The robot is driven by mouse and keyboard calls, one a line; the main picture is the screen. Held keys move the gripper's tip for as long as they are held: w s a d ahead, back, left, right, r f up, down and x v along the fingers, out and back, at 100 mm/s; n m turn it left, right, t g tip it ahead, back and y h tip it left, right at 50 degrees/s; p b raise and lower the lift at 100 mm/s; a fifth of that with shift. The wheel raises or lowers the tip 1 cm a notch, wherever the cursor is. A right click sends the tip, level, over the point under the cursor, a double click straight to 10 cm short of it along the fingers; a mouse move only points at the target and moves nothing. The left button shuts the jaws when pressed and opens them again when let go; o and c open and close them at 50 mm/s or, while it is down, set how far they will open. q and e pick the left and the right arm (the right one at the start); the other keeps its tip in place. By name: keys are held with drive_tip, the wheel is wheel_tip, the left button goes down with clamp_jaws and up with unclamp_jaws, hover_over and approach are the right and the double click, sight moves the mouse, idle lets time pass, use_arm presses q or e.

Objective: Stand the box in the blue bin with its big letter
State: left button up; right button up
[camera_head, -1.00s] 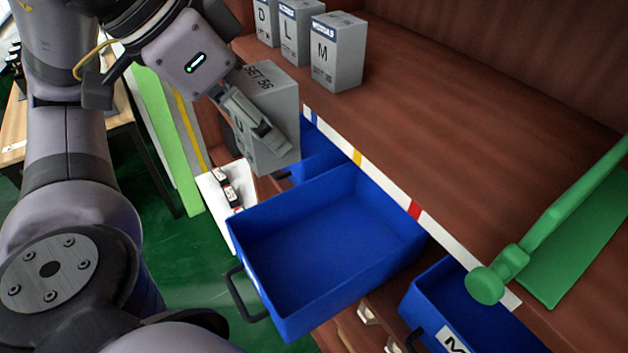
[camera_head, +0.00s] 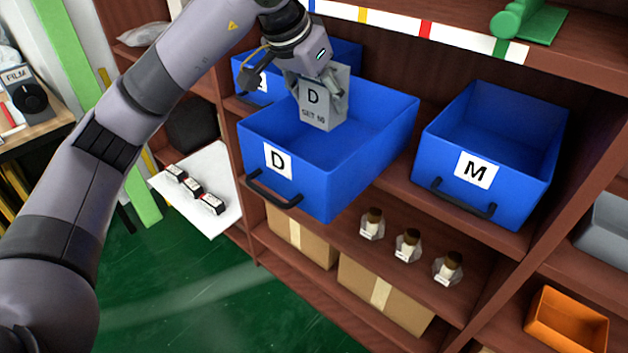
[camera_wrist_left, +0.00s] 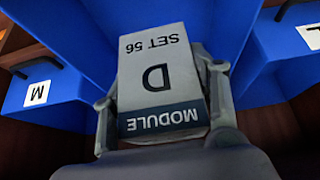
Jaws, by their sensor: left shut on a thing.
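A grey box (camera_head: 318,112) marked "D" and "SET 56" is held by my left gripper (camera_head: 322,98), with one finger on each side. The box is roughly upright, its D facing the camera, at the opening of the blue bin (camera_head: 325,192) labelled D. Whether it touches the bin floor cannot be told. In the left wrist view the box (camera_wrist_left: 158,75) also shows its "MODULE" band, with the blue bin behind it. Another blue bin (camera_head: 490,140) labelled M stands open to the right. A third blue bin (camera_head: 345,52) is behind on the left. My right gripper is out of view.
The bins sit in a brown wooden shelf unit. Below are several small bottles (camera_head: 408,245) and cardboard boxes (camera_head: 380,295). A white board (camera_head: 222,182) with small items juts out at the left. An orange bin (camera_head: 565,320) is at lower right.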

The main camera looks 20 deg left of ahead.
sight(322, 124)
use_arm(q)
drive_tip(key=f, duration=0.6)
drive_tip(key=shift+w, duration=0.3)
wheel_tip(322, 124, down, 4)
drive_tip(key=shift+s+d+r+b, duration=0.1)
drive_tip(key=shift+r+b, duration=0.1)
drive_tip(key=shift+b, duration=0.25)
drive_tip(key=shift+f, duration=0.25)
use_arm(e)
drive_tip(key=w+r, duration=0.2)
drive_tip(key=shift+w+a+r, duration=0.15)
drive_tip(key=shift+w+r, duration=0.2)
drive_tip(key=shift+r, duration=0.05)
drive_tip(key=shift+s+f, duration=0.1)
